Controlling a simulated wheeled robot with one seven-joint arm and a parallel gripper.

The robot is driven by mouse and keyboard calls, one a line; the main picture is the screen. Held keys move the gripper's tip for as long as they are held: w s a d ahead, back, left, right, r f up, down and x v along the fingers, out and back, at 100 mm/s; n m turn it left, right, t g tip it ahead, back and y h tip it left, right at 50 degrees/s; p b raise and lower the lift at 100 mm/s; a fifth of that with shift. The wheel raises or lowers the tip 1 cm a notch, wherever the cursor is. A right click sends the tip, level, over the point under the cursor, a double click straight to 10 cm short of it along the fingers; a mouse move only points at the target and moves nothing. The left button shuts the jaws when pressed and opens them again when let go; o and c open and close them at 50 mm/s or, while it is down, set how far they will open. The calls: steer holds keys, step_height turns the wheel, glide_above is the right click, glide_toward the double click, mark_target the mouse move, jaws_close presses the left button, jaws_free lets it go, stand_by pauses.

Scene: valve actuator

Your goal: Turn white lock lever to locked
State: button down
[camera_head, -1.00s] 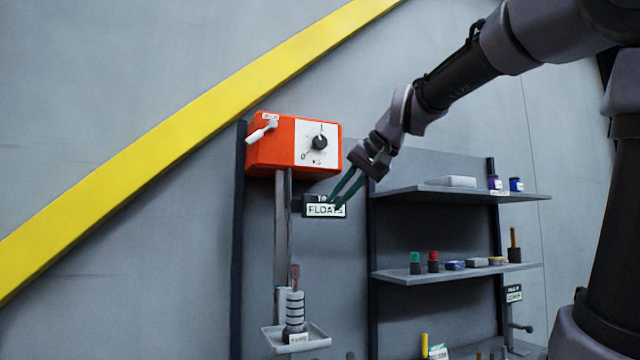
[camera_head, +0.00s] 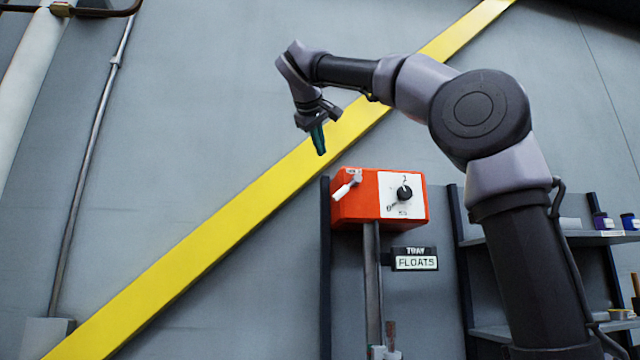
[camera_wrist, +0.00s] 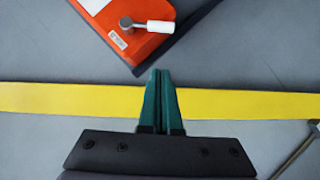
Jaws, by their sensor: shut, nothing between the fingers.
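The white lock lever (camera_head: 347,187) is on the left part of the orange actuator box (camera_head: 372,212), near its upper left corner. In the head view it slants down to the left. In the wrist view the lever (camera_wrist: 150,25) has a white handle pointing right from a round grey pivot, beside a small label. My gripper (camera_head: 319,150) is above and left of the box in the head view, pointing down. Its green fingers (camera_wrist: 160,72) are together and empty, apart from the lever.
A black knob (camera_head: 404,193) sits on a white dial plate at the box's right. Shelves (camera_head: 560,235) stand at the right, partly behind my arm. A yellow stripe (camera_head: 215,220) crosses the wall; space left of the box is clear.

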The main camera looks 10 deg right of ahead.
glide_above(341, 193)
steer(key=s+a, duration=0.2)
steer(key=a, duration=0.3)
step_height(341, 193, down, 4)
steer(key=d+f, duration=0.2)
steer(key=shift+w+d+f, duration=0.1)
steer(key=shift+d+f, duration=0.1)
steer(key=shift+d, duration=0.2)
steer(key=shift+d+f+n+h, duration=0.1)
steer(key=shift+f+n+h, duration=0.2)
steer(key=shift+f+n, duration=0.1)
steer(key=shift+d+f+n+t+h, duration=0.25)
steer(key=shift+f+n+t+h, duration=0.15)
steer(key=shift+f+n+h, duration=0.15)
steer(key=shift+d+f+n+t+h, duration=0.3)
steer(key=shift+d+f+n+h, duration=0.2)
steer(key=shift+f+n, duration=0.3)
steer(key=shift+d+f+n+t+h, duration=0.25)
steer(key=shift+d+f+n, duration=0.1)
steer(key=shift+d+n, duration=0.2)
steer(key=shift+d+f+n+t+h, duration=0.2)
steer(key=shift+d+f+n, duration=0.15)
steer(key=shift+d, duration=0.25)
